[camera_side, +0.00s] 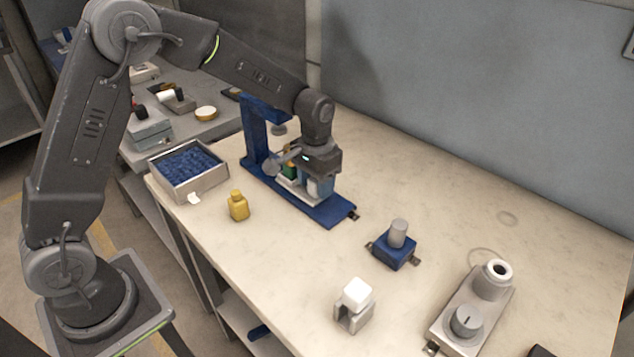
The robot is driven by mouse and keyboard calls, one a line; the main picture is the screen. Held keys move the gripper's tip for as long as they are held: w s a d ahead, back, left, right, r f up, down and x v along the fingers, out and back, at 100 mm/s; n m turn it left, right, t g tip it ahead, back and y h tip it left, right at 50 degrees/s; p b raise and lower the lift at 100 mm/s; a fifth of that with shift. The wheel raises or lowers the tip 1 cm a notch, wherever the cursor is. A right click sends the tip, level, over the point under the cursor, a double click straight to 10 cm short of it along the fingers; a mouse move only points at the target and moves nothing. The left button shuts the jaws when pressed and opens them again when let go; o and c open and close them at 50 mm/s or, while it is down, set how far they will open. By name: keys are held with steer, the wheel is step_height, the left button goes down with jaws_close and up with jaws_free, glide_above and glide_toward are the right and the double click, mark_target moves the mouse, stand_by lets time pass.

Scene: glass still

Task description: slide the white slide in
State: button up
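A blue stand (256,135) with an upright post and a long flat base (335,211) is on the pale table. On its base, under my gripper, lies a white piece (291,188) that looks like the white slide. A small green part (289,170) shows just above it, beside a round grey disc (270,165). My gripper (317,186) points down at the white piece, right of the post. Its fingers overlap the white piece in this view. I cannot tell whether they touch it, or whether they are open or shut.
A tray of blue grains (222,181) and a yellow bottle (238,206) are left of the stand. A blue block with a grey cylinder (397,234), a white cube in a grey holder (357,293) and a grey device (478,310) stand to the right. The table's back right is clear.

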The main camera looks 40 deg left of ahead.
steer(key=shift+o, duration=0.6)
step_height(320, 180, up, 14)
steer(key=shift+s, duration=0.1)
steer(key=s+f+t, duration=0.1)
steer(key=s+t, duration=0.3)
steer(key=s, duration=0.1)
steer(key=shift+t, duration=0.3)
steer(key=x, duration=1.4)
steer(key=shift+s, duration=0.2)
steer(key=shift+c, duration=0.3)
